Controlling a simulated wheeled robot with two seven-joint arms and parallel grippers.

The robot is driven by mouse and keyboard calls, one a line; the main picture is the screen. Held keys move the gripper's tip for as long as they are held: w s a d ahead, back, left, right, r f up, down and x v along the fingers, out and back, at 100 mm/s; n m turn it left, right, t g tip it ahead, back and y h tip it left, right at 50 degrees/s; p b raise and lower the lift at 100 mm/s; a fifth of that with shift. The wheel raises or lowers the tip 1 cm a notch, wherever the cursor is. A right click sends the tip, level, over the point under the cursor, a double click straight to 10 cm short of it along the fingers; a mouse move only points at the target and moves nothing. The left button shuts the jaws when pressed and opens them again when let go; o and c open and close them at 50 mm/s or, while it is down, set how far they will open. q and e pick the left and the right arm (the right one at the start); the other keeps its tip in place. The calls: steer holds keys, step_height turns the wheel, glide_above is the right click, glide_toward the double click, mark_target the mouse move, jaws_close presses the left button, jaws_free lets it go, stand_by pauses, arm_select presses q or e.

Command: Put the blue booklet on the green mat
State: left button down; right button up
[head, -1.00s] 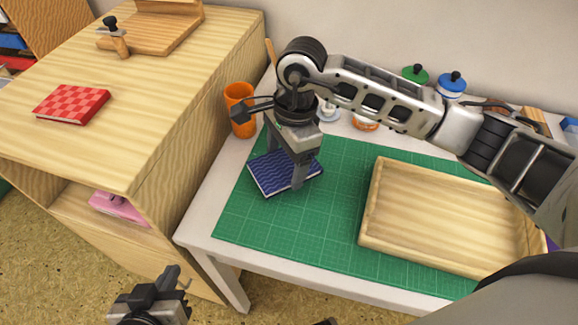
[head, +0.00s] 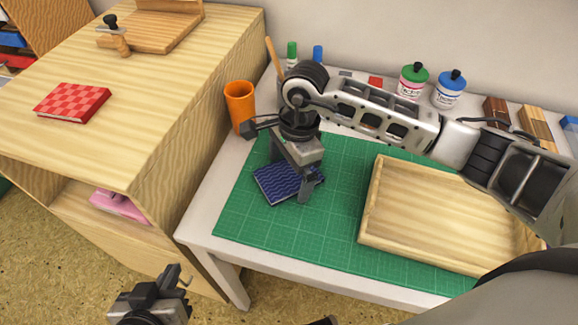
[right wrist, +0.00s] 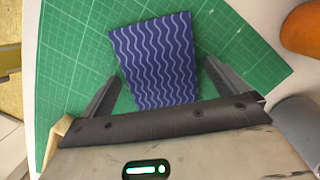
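The blue booklet (head: 283,186), with a wavy light pattern, is low over the left part of the green mat (head: 245,222); whether it rests fully on it is hard to tell.
A wooden tray (head: 368,215) covers the mat's right part. An orange cup (head: 240,105) stands by the table's left edge. A green-capped bottle (head: 412,82) and a blue-capped bottle (head: 448,92) stand behind. A red checkered booklet (head: 72,102) lies on the wooden cabinet (head: 150,110).

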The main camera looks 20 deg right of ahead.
steer(key=shift+r, duration=0.1)
steer(key=shift+r+p, duration=0.25)
steer(key=shift+p, duration=0.05)
step_height(320, 180, up, 12)
steer(key=d, duration=0.1)
steer(key=shift+w+d+f+b, duration=0.15)
steer(key=shift+d+f+b, duration=0.05)
steer(key=shift+d+b, duration=0.2)
